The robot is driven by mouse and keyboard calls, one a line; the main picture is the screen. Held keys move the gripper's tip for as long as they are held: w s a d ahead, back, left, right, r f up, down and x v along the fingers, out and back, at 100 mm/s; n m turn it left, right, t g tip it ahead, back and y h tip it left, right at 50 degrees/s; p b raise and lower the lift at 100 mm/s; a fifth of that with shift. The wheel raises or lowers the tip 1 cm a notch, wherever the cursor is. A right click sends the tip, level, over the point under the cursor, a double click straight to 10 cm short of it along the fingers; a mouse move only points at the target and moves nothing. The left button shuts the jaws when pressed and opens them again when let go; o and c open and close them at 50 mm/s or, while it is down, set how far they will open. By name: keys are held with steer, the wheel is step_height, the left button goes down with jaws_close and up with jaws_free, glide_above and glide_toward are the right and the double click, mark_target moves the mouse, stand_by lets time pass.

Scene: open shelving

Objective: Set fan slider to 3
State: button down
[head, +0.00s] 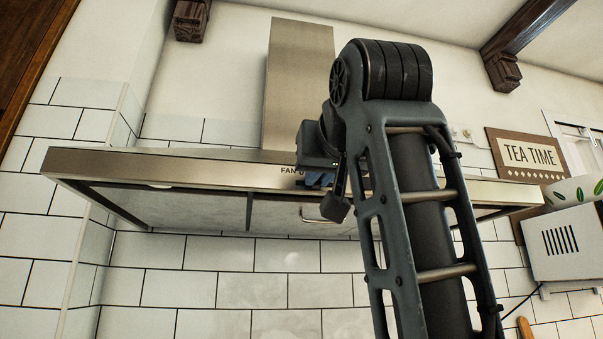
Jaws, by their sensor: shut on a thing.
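A brushed-metal range hood (140,160) runs across the view, with a tall metal chimney (298,80) above it. Its front edge carries the dark lettering FAN (287,171), and the marks to the right are covered by my gripper. My gripper (318,180) is at the hood's front edge, just right of the lettering, small and partly behind my own arm. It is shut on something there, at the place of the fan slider. The slider itself is hidden, so its setting cannot be read.
My arm rises in front of the hood's right half and hides part of it. At the right are a TEA TIME sign (530,155) and a white slotted box (565,243). White tiles (190,288) line the wall, and the space below the hood's left half is clear.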

steer(key=d, duration=0.2)
steer(key=w+d, duration=0.1)
steer(key=d, duration=0.1)
steer(key=shift+w+d, duration=0.1)
steer(key=c, duration=1.2)
jaws_free()
steer(key=shift+d, duration=0.1)
steer(key=shift+o, duration=0.2)
